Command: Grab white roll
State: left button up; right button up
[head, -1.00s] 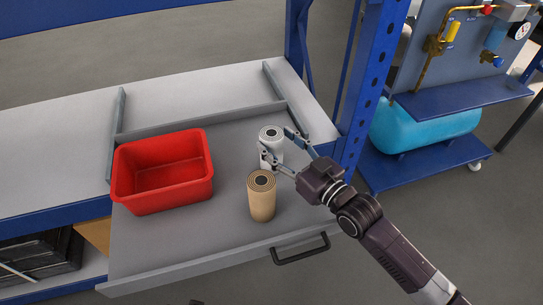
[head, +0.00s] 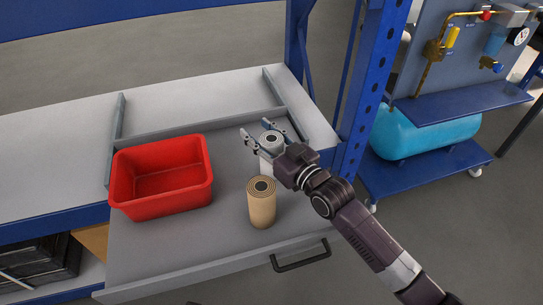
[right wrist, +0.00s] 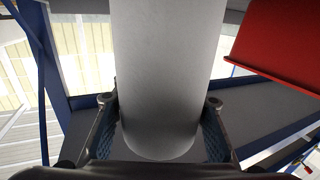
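The white roll (head: 267,160) stands upright in the grey drawer tray, partly hidden by my right gripper (head: 256,128). Its fingers reach past the roll, one on each side. In the right wrist view the white roll (right wrist: 166,70) fills the space between the two fingers of my right gripper (right wrist: 159,100). The fingers look spread, with narrow gaps beside the roll, so the gripper is open around it. My left gripper is not in view.
A tan roll (head: 262,207) stands upright just in front of the white one. A red bin (head: 188,198) sits to the left in the grey tray (head: 165,245). A blue post (head: 365,85) rises to the right. The tray's front left is clear.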

jog(key=c, duration=0.8)
jog(key=shift+o, duration=0.2)
